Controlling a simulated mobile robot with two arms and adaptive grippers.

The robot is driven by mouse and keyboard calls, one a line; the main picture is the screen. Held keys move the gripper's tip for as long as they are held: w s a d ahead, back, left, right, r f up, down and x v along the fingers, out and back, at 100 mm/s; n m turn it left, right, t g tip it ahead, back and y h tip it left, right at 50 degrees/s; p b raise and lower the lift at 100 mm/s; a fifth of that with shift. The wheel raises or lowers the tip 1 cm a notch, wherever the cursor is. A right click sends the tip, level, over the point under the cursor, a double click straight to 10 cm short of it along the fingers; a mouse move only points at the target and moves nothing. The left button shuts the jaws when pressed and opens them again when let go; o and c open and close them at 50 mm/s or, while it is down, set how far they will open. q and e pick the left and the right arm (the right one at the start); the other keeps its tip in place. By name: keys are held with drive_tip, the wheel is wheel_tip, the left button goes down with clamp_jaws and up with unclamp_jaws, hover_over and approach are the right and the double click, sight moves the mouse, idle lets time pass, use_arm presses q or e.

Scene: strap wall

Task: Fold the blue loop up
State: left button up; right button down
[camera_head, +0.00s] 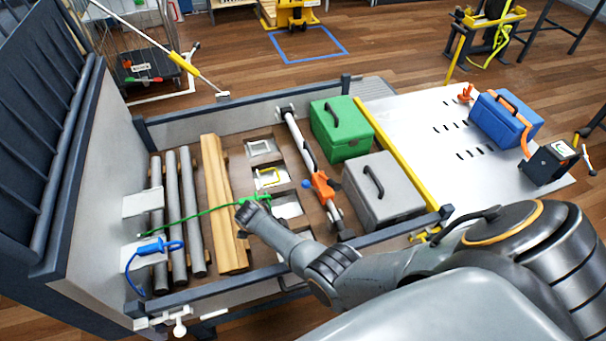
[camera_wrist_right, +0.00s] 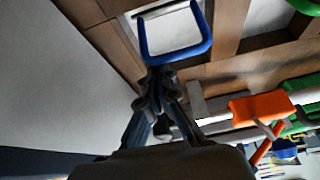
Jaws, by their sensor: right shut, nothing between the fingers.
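The blue loop (camera_wrist_right: 180,55) is a U-shaped bar in the right wrist view, in front of a pale recessed plate (camera_wrist_right: 165,22). Its closed end points toward my right gripper (camera_wrist_right: 158,78). The fingers are shut and empty, with their tips at or just below the loop's closed bar; I cannot tell whether they touch it. In the head view my right gripper (camera_head: 246,210) reaches over the bed floor from the right. I cannot make out the blue loop there; my arm covers part of that area. My left gripper is not in view.
White (camera_head: 259,147) and yellow loops (camera_head: 268,179) sit in floor recesses. A green cord (camera_head: 190,217) runs by my gripper. Wooden beams (camera_head: 218,190) and grey pipes (camera_head: 187,220) lie left; an orange-handled bar (camera_head: 322,187), green case (camera_head: 340,125) and grey case (camera_head: 385,190) stand right.

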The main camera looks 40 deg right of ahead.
drive_tip(key=shift+w+a+f, duration=0.1)
drive_tip(key=shift+w+a, duration=0.05)
drive_tip(key=shift+a+b, duration=0.15)
drive_tip(key=shift+b, duration=0.2)
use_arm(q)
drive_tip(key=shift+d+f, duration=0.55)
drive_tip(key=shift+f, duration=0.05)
use_arm(e)
drive_tip(key=shift+a, duration=0.2)
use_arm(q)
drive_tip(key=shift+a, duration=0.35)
use_arm(e)
drive_tip(key=shift+w, duration=0.1)
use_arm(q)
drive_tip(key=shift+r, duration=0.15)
use_arm(e)
drive_tip(key=shift+r, duration=0.25)
